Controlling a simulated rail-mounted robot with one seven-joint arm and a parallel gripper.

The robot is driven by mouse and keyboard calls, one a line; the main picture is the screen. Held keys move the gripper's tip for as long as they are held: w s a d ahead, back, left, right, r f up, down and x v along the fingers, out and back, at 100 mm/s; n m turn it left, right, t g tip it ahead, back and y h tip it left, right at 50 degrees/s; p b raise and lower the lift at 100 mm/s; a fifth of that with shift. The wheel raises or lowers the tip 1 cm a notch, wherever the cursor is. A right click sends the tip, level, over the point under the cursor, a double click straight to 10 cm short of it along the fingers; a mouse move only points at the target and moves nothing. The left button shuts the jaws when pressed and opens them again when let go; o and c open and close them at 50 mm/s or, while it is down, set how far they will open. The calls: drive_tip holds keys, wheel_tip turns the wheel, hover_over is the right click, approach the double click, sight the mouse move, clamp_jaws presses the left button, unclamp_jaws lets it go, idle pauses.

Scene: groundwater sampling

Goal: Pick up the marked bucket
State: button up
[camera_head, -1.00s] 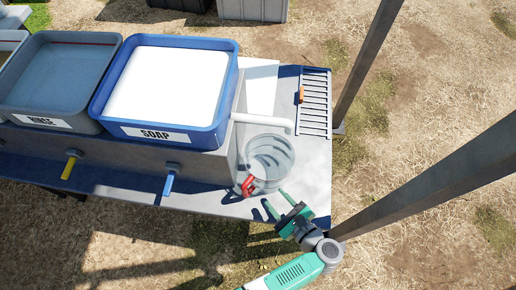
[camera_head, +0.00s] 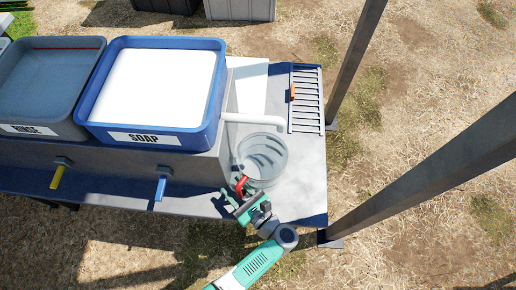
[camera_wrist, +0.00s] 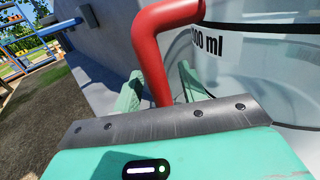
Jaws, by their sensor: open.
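The clear bucket (camera_head: 268,168) stands under the white spout on the right part of the table. Its red handle (camera_head: 241,186) is on the side toward my gripper. In the wrist view the bucket wall (camera_wrist: 262,65) carries black print ending in "00 ml", cut off at the left. My gripper (camera_head: 234,200) is open at the handle. In the wrist view the lower part of the red handle (camera_wrist: 150,60) shows between my two green fingers (camera_wrist: 158,88). Whether either finger touches it I cannot tell.
A blue SOAP basin (camera_head: 208,130) and a grey RINSE basin (camera_head: 75,131) stand on a raised block to the left. A white pipe (camera_head: 252,119) reaches over the bucket. A slatted rack (camera_head: 308,115) lies behind it. A dark post (camera_head: 430,180) rises at right.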

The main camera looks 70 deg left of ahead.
drive_tip(key=shift+w, duration=0.1)
drive_tip(key=shift+c, duration=0.6)
clamp_jaws()
drive_tip(key=shift+r, duration=0.2)
